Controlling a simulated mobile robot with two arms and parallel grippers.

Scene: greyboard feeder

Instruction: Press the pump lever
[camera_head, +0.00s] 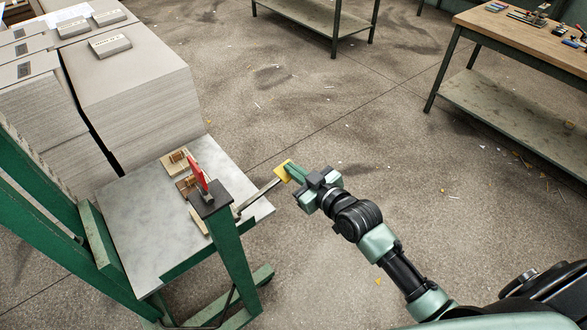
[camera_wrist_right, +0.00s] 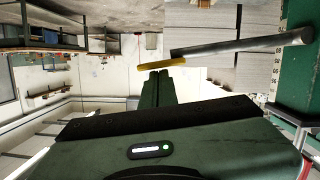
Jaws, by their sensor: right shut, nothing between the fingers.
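The pump lever (camera_head: 262,192) is a thin dark bar with a flat yellow end (camera_head: 283,172). It slants up to the right from the green feeder frame, past the edge of its grey plate. My right gripper (camera_head: 294,169) is shut and empty, with its green fingertips at the yellow end. In the right wrist view, the closed fingers (camera_wrist_right: 158,78) point at the lever's yellow end (camera_wrist_right: 155,65), and the dark bar (camera_wrist_right: 240,46) runs off to the right. I cannot tell whether the fingertips touch it. My left gripper is out of view.
The green feeder frame (camera_head: 232,262) carries a grey plate (camera_head: 135,222) with a red part (camera_head: 197,170) on it. Tall greyboard stacks (camera_head: 135,95) stand behind. A workbench (camera_head: 520,42) is at the upper right. The floor between is open.

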